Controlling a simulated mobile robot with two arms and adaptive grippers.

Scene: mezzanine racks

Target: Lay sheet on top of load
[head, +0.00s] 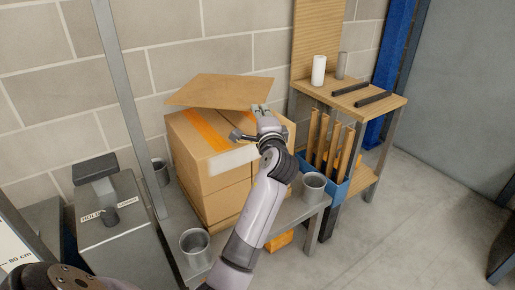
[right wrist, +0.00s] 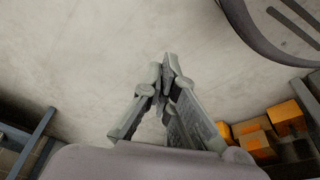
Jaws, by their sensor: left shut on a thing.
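The load is a stack of brown cardboard boxes (head: 193,161) with orange tape and a white label, on a grey bench. A thin brown sheet (head: 222,91) is over the back part of the load's top, its left corner reaching past the boxes. I cannot tell whether it touches the load. My left gripper (head: 262,112) is shut on the sheet's front right edge, above the load's right side. My right gripper (right wrist: 169,68) shows in the right wrist view, fingertips together and nothing between them, over bare floor.
Grey cups stand on the bench, one front left (head: 195,246), one right (head: 314,185). A wooden shelf (head: 385,105) with white and grey cylinders and black bars stands right, with a blue bin (head: 336,190) of wooden slats beside it. A metal post (head: 127,100) rises left.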

